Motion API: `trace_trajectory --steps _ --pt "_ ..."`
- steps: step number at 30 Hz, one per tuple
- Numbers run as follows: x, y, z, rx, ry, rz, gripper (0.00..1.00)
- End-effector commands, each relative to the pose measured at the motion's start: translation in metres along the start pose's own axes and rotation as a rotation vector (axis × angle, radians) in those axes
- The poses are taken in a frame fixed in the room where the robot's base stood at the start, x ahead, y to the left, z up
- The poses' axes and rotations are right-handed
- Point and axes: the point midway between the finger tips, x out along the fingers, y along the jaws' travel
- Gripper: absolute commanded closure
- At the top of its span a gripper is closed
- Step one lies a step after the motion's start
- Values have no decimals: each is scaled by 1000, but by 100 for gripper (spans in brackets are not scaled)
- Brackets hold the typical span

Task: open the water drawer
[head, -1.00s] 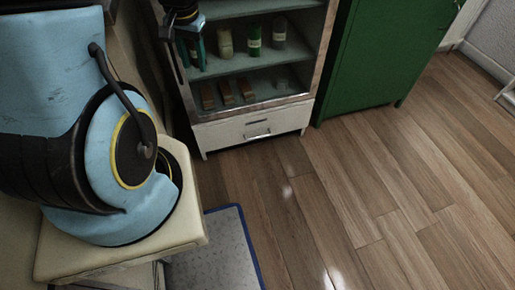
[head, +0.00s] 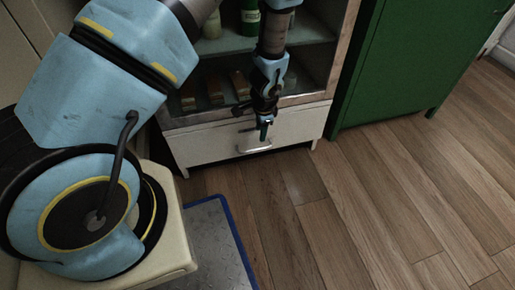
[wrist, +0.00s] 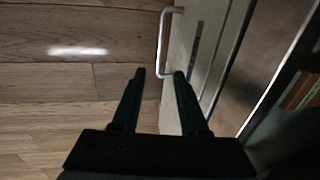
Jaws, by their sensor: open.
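The white drawer (head: 300,128) is at the bottom of the cabinet and looks shut. Its metal bar handle (head: 255,149) is on the front, and it also shows in the wrist view (wrist: 162,42). My gripper (head: 263,136) hangs in front of the drawer, fingers down, close above the handle. In the wrist view my gripper (wrist: 159,74) is open and empty. The handle lies beyond the fingertips, roughly in line with the gap between them. I cannot tell whether a finger touches the drawer front (wrist: 183,35).
Above the drawer, the cabinet shelves (head: 225,44) hold bottles and brown blocks behind my arm. A green cabinet (head: 400,65) stands to the right. The wooden floor (head: 350,200) in front is clear. A blue-edged grey mat (head: 210,235) lies at the lower left.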

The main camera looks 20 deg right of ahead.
Motion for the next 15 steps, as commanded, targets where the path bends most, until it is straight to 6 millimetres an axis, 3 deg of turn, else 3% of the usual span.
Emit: trace_trajectory --steps 15 --pt "87 0 2 -2 -2 1 56"
